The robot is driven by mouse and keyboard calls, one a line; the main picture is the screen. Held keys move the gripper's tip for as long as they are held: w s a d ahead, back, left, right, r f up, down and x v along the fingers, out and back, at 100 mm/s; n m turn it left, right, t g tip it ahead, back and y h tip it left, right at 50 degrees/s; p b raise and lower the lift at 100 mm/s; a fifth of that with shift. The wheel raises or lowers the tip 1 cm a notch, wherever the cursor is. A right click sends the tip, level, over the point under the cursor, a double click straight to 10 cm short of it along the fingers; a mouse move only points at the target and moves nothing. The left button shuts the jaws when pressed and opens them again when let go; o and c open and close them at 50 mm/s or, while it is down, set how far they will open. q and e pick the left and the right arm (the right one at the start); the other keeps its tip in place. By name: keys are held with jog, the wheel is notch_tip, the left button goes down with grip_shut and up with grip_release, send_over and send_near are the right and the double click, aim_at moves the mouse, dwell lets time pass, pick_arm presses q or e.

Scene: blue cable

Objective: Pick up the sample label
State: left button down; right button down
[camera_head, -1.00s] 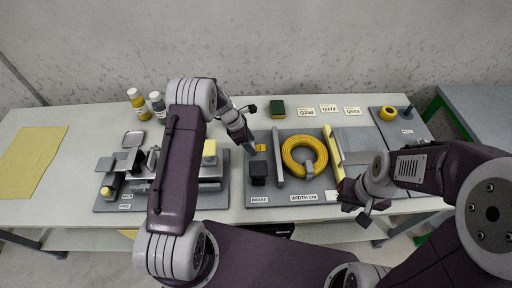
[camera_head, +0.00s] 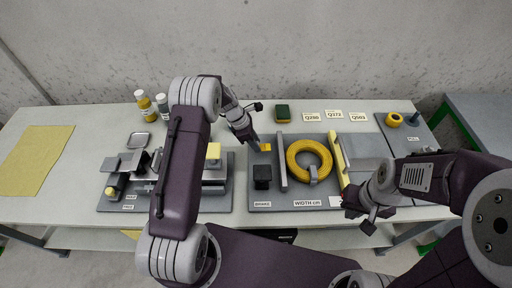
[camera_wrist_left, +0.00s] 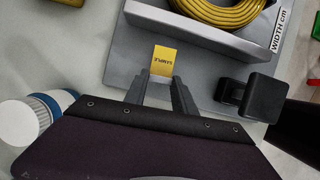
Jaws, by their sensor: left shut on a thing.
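The sample label (camera_head: 265,147) is a small yellow tag with dark print on the grey board, left of the coiled cable. It also shows in the left wrist view (camera_wrist_left: 163,60). My left gripper (camera_head: 257,148) reaches down to it from above. In the left wrist view its two fingers (camera_wrist_left: 160,80) are at the label's near edge, shut on it. I cannot tell whether the label is clear of the board. My right gripper (camera_head: 352,207) hangs near the board's front edge, right of the cable coil; its fingers are too unclear to read.
A grey rail (camera_head: 281,162) and the yellow cable coil (camera_head: 326,160) are just right of the label. A black block (camera_head: 262,176) stands in front of it. Bottles (camera_head: 146,105) stand at the back left. White label cards (camera_head: 334,114) lie at the back.

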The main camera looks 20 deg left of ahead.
pick_arm(q)
jog(key=s+d+r, duration=0.2)
jog(key=d+r, duration=0.6)
jog(key=d, duration=0.3)
jog(key=shift+s+d, duration=0.2)
jog(key=shift+s, duration=0.05)
